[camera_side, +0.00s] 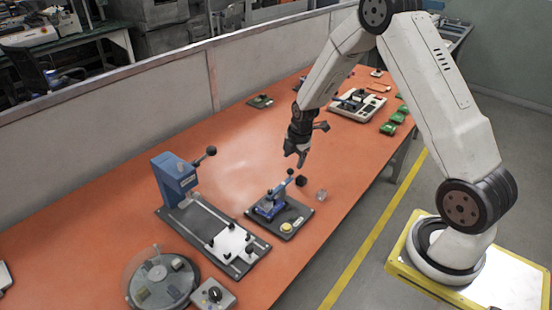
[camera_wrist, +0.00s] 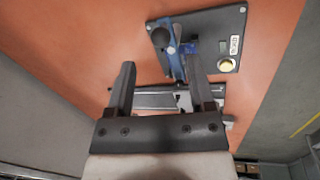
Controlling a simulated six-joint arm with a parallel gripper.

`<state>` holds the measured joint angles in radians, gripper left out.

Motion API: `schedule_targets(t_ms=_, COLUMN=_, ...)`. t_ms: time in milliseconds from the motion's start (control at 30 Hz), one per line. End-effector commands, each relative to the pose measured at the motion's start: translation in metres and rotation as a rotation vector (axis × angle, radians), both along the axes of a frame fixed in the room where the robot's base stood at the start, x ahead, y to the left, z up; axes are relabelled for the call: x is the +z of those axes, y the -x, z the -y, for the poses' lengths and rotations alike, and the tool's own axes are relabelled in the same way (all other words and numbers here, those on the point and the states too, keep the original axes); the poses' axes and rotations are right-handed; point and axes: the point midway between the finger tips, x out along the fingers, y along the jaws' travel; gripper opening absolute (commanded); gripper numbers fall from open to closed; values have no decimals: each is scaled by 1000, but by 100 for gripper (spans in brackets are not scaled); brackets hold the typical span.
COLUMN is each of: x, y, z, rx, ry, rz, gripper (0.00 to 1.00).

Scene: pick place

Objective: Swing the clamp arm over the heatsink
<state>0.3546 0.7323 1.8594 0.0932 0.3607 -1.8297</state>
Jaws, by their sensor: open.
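The clamp fixture is a dark plate (camera_side: 290,228) with a blue clamp (camera_side: 268,205) and a yellow button (camera_side: 286,227). The clamp arm ends in a black ball knob (camera_side: 290,171), raised at a tilt toward my gripper. In the wrist view the plate (camera_wrist: 208,24), blue clamp arm (camera_wrist: 174,60), knob (camera_wrist: 160,37) and yellow button (camera_wrist: 227,65) show beyond my fingers. My gripper (camera_side: 298,158) is open and empty, above and just beyond the knob in the side view. It also shows in the wrist view (camera_wrist: 158,63). I cannot make out the heatsink clearly.
A blue lever press (camera_side: 175,178) stands to the left, with a round turntable (camera_side: 162,281) in front. Green boards (camera_side: 388,129) and a tray (camera_side: 358,105) lie at the back right.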

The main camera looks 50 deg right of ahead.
Motion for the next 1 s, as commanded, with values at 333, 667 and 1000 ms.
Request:
schedule_targets(t_ms=333, x=26, y=5, z=-1, rx=-1, ry=0, rz=1, gripper=69)
schedule_targets(t_ms=667, x=27, y=6, z=-1, rx=-1, ry=0, rz=0, gripper=69)
schedule_targets(t_ms=1000, x=36, y=10, z=-13, rx=-72, ry=-15, rz=6, gripper=69)
